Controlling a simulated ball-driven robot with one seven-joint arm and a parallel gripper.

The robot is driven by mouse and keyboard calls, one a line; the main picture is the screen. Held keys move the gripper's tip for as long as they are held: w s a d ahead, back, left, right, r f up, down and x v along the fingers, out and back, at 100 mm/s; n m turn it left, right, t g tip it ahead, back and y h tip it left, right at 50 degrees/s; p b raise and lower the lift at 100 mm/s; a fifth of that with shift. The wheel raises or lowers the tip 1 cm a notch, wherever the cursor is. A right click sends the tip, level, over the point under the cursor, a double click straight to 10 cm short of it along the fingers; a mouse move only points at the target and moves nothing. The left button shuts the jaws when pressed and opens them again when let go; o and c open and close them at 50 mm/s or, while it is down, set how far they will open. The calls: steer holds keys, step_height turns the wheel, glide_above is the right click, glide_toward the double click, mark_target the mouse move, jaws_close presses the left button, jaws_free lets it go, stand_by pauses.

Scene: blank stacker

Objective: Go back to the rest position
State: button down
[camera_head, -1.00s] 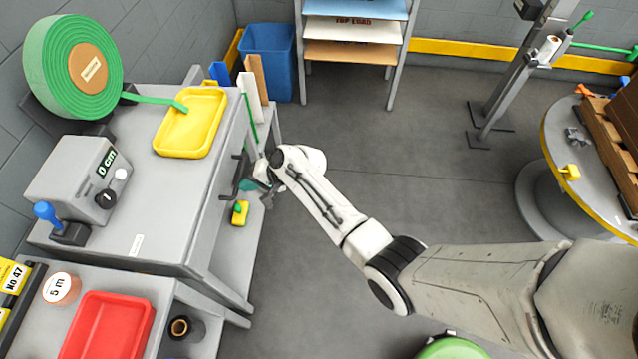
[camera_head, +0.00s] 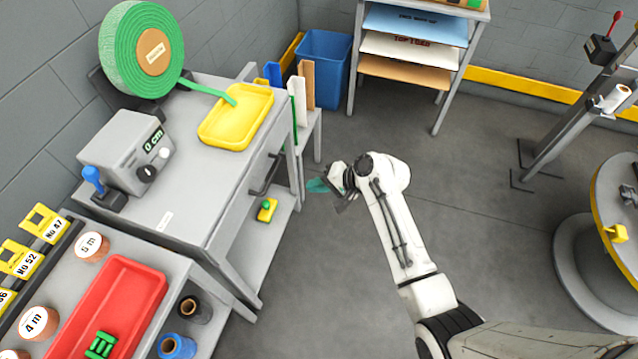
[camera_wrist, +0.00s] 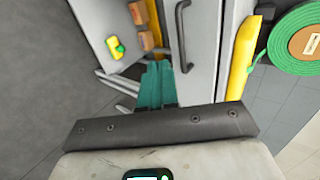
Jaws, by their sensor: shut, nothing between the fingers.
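My gripper (camera_head: 322,186) is at the end of my white arm in the head view, over the floor just right of the grey workbench (camera_head: 205,215). It holds nothing. In the wrist view its teal fingers (camera_wrist: 157,86) lie close together, in front of the bench's drawer front with a dark handle (camera_wrist: 182,35). The fingers are apart from the bench in the head view.
A yellow tray (camera_head: 205,132), a green roll (camera_head: 112,50) and a grey counter box (camera_head: 120,150) are on the bench. A red tray (camera_head: 150,285) is at front left. A blue bin (camera_head: 325,70) and sheet rack (camera_head: 435,100) stand behind.

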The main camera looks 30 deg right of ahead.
steer(key=shift+s+d+r, duration=0.15)
steer(key=shift+s+d, duration=0.05)
steer(key=shift+s, duration=0.05)
